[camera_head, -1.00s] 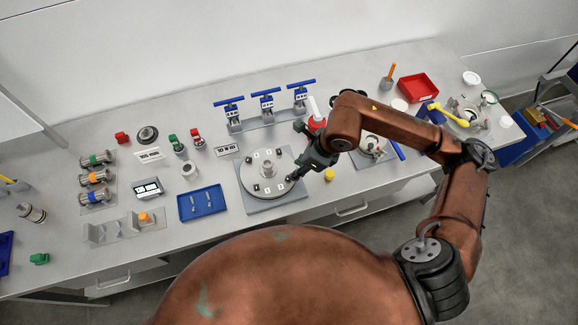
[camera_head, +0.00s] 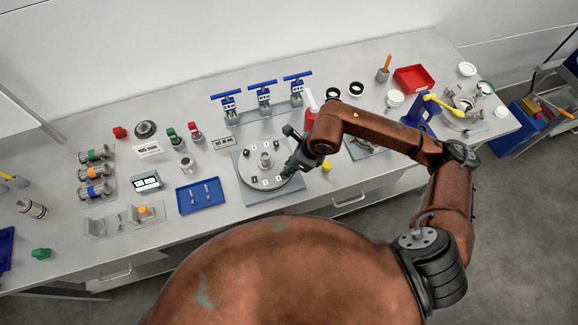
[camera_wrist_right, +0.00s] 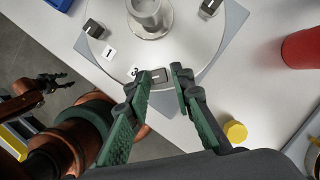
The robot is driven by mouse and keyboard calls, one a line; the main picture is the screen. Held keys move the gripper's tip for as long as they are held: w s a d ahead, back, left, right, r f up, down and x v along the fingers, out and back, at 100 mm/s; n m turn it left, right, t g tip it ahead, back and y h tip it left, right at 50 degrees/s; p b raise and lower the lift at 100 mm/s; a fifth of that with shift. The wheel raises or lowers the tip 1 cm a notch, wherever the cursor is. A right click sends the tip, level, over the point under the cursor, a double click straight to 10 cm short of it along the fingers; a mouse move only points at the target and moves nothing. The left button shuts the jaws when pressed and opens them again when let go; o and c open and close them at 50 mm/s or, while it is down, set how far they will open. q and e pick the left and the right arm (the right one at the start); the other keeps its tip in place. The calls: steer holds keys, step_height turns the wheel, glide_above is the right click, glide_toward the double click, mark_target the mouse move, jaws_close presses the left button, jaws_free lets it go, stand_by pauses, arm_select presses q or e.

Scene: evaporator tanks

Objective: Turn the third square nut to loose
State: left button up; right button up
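The round grey plate (camera_head: 248,170) carries a central post (camera_head: 265,160), dark square nuts and numbered white labels. In the right wrist view, one dark square nut (camera_wrist_right: 160,75) sits on the plate's near rim, beside a label (camera_wrist_right: 133,72) that seems to read 3. My right gripper (camera_wrist_right: 162,72) is open, with one fingertip on either side of this nut; I cannot tell whether they touch it. In the head view my right gripper (camera_head: 287,172) is at the plate's right edge and hides part of it. My left gripper (camera_wrist_right: 62,82) shows small, open and empty over the floor.
A yellow cap (camera_wrist_right: 236,131) stands close to the right gripper, also visible in the head view (camera_head: 327,166). A red cylinder (camera_wrist_right: 301,49) is further right. Blue-handled valves (camera_head: 263,97) stand behind the plate, and a blue tray (camera_head: 200,197) lies left of it.

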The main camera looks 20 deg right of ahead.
jaws_close()
arm_select(q)
steer(key=shift+s, duration=0.6)
steer(key=shift+f, duration=0.1)
arm_select(e)
steer(key=shift+w+f+n+b, duration=0.15)
steer(key=shift+n+b, duration=0.25)
steer(key=shift+b, duration=0.5)
steer(key=n+b, duration=0.2)
steer(key=n+g+b, duration=0.1)
steer(key=b, duration=0.2)
steer(key=shift+w+f+n+g+y, duration=0.1)
steer(key=shift+n+g+y, duration=0.2)
steer(key=shift+n+y, duration=0.1)
arm_select(q)
step_height(320, 180, down, 10)
steer(key=s+b, duration=0.1)
steer(key=b, duration=0.2)
steer(key=shift+s+g, duration=0.3)
arm_select(e)
steer(key=shift+w+d+r+n+g, duration=0.15)
steer(key=shift+n+g, duration=0.15)
steer(key=shift+n, duration=0.5)
steer(key=shift+s+a+r+n+g, duration=0.1)
steer(key=shift+n+g, duration=0.2)
steer(key=shift+n, duration=0.5)
steer(key=shift+o, duration=1.5)
jaws_free()
